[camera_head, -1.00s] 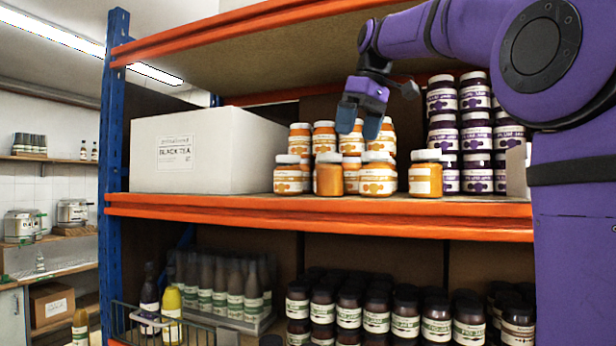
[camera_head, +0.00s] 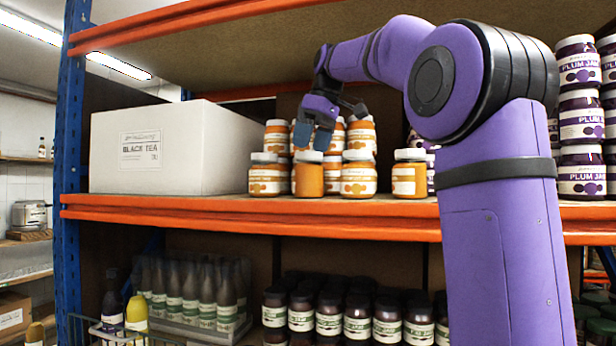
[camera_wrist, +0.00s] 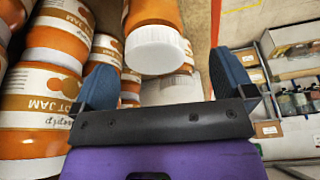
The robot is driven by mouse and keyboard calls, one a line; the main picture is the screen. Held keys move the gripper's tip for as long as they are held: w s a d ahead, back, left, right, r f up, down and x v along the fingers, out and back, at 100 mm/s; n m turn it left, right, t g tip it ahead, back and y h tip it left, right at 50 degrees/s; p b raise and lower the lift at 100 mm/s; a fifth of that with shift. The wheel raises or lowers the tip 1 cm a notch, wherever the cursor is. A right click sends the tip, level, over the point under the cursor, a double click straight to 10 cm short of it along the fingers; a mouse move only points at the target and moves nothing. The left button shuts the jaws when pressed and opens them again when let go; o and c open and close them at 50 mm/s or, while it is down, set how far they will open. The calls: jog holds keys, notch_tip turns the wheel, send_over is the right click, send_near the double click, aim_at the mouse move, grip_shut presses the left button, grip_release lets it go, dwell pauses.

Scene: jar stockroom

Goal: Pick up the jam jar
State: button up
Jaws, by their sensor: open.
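Orange jam jars with white lids stand in a group on the orange-edged shelf. One front jam jar (camera_head: 309,178) shows mostly plain orange, its label turned away. My gripper (camera_head: 312,136) points down just above this jar, its fingertips near lid height. In the wrist view an orange jar with a white lid (camera_wrist: 156,48) lies ahead, between the two spread fingers of my gripper (camera_wrist: 165,82). The fingers look open and empty. Whether they reach around the lid cannot be told.
Labelled orange jars (camera_wrist: 52,95) crowd close on one side in the wrist view. A single orange jar (camera_head: 409,176) stands apart to the right. A white tea box (camera_head: 175,150) is left, plum jam jars (camera_head: 580,125) far right. The shelf edge (camera_head: 250,213) runs in front.

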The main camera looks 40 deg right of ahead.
aim_at(306, 162)
jog(key=shift+x, duration=2.6)
jog(key=shift+w+d+r, duration=0.1)
jog(key=shift+w+d, duration=0.05)
jog(key=shift+w, duration=0.05)
jog(key=c, duration=1.3)
